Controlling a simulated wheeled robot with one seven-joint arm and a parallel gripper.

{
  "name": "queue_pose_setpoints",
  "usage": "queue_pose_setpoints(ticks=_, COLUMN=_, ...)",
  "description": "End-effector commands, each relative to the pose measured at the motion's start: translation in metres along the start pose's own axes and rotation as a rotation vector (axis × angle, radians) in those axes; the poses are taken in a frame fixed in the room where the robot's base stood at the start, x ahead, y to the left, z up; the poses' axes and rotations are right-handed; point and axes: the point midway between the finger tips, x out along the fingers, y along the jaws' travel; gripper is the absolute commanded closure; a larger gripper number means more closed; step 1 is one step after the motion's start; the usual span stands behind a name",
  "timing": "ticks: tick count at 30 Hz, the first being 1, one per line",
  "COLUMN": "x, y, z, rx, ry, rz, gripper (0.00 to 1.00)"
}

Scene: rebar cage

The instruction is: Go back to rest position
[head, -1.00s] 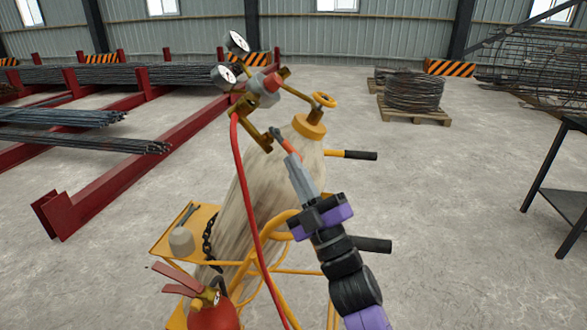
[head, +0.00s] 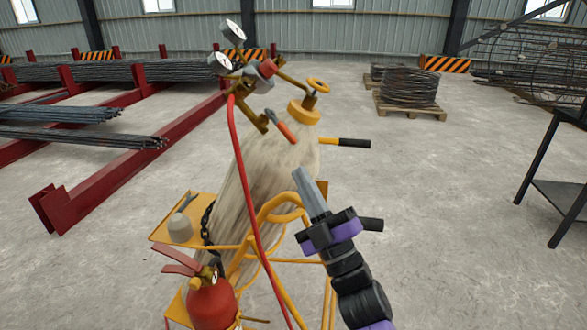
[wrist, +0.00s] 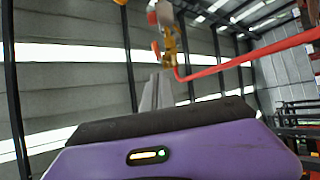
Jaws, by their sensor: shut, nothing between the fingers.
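My gripper (head: 302,176) is shut and empty. In the head view it is in front of the right side of the pale gas cylinder (head: 262,175), below its yellow collar and close to the cart's yellow frame. A small orange-handled tool (head: 286,131) is at the cylinder's top by the regulator (head: 262,74), apart from my fingers. In the wrist view my grey fingers (wrist: 157,92) point up, with the brass regulator fitting (wrist: 170,45) and red hose (wrist: 250,55) beyond them. I cannot tell the exact gap to the cylinder.
The yellow cart (head: 283,200) has handles with black grips (head: 354,143). A fire extinguisher (head: 212,302) and a yellow shelf (head: 182,220) are at its left. A dark table (head: 562,190) stands at the right edge. Open floor (head: 450,220) lies between the cart and the table.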

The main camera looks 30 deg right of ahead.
Motion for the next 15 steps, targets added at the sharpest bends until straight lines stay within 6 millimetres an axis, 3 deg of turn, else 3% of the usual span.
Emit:
queue_pose_setpoints(ticks=6, x=-0.032, y=-0.001, z=0.012, rx=0.0, ry=-0.001, rz=0.0, gripper=1.0)
queue_pose_setpoints(ticks=15, x=-0.042, y=0.0, z=0.015, rx=0.001, ry=0.002, rz=0.001, gripper=1.0)
